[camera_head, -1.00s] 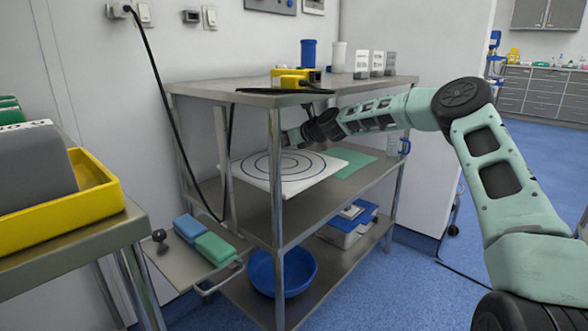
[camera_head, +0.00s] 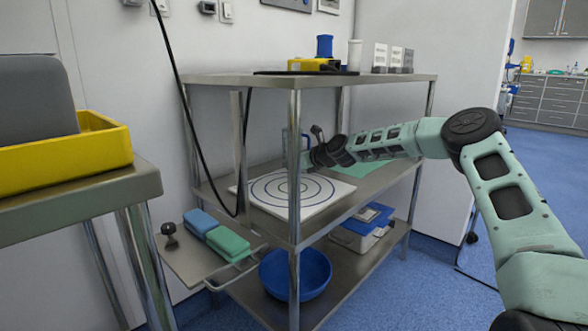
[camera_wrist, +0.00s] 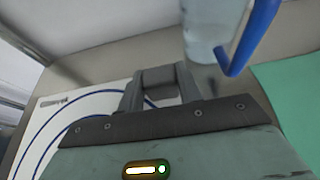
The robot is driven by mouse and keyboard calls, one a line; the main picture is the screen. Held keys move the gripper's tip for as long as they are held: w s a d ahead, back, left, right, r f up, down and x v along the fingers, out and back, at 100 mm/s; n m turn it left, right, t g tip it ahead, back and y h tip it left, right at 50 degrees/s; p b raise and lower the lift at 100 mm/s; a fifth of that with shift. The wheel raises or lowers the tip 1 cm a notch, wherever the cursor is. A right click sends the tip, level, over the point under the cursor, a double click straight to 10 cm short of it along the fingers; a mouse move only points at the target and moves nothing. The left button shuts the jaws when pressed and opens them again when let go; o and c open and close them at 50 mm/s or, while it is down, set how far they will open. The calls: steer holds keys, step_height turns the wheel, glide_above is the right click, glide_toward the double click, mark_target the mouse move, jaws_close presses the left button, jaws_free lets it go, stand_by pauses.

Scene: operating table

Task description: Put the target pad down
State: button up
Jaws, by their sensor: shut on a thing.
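The target pad (camera_head: 268,205) is a white board with dark concentric rings. It lies about level on the middle shelf (camera_head: 350,212), partly behind the front post. It also shows at the lower left of the wrist view (camera_wrist: 50,103). My gripper (camera_head: 312,158) is at its back right edge; in the wrist view its fingers (camera_wrist: 160,82) are close together there. The contact itself is hidden, so the grip on the pad's edge is not clearly seen. A clear jug with a blue handle (camera_wrist: 205,30) stands just beyond the fingers.
A green mat (camera_head: 362,172) lies right of the pad. The top shelf (camera_head: 385,79) is low above my arm, and the front post (camera_head: 294,150) stands before the pad. A blue bowl (camera_head: 300,278) and a lidded box are below. A side tray holds blue and green blocks.

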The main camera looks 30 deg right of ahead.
steer(key=o, duration=1.2)
step_height(320, 180, up, 4)
steer(key=p, duration=0.5)
glide_above(320, 179)
steer(key=w, duration=0.1)
steer(key=shift+a+r, duration=0.15)
steer(key=shift+r, duration=0.05)
steer(key=shift+s+r, duration=0.1)
steer(key=shift+s, duration=0.35)
steer(key=shift+d, duration=0.2)
